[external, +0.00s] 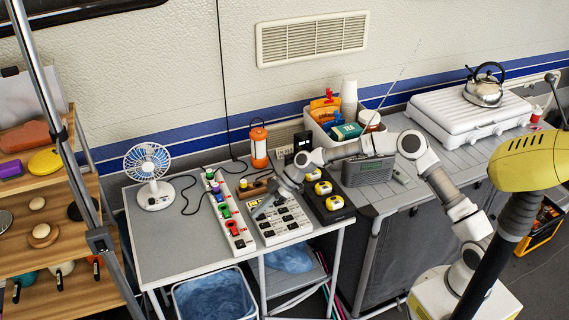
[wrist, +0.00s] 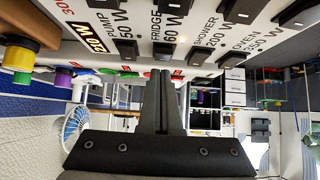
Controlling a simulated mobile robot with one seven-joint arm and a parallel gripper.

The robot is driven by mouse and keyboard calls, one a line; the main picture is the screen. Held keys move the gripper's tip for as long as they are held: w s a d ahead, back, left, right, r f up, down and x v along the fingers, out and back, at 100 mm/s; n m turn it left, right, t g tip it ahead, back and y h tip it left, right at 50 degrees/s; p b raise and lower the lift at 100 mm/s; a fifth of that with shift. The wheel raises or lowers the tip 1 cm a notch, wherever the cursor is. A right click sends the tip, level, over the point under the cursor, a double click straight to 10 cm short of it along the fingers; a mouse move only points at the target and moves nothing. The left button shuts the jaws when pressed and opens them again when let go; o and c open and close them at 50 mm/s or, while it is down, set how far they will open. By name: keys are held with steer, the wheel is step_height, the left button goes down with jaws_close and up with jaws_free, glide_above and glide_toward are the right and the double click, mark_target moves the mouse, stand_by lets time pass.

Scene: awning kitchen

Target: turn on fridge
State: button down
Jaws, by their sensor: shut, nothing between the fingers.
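The white switch panel (external: 270,236) lies on the grey table in the external view, with rows of black switches. In the wrist view the panel (wrist: 185,20) fills the top, seen very close. The printed FRIDGE 60 W label (wrist: 157,27) is readable there, with a black switch (wrist: 163,51) just below it. My gripper (external: 258,213) is over the left part of the panel. In the wrist view my gripper (wrist: 161,74) is shut and empty, its tips right at that fridge switch. I cannot tell whether they touch it, or which way the switch is set.
A power strip (external: 230,224) with coloured plugs lies left of the panel. A black unit with yellow-topped sockets (external: 327,197) lies to its right. A fan (external: 150,175) and an orange lantern (external: 259,146) stand behind. The table's left front (external: 180,245) is bare.

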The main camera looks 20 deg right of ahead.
step_height(320, 180, up, 5)
steer(key=shift+r+p, duration=0.1)
steer(key=shift+p, duration=0.65)
steer(key=a+r+v, duration=0.1)
steer(key=v, duration=0.7)
steer(key=shift+d+r+p, duration=0.25)
steer(key=shift+d+p, duration=0.1)
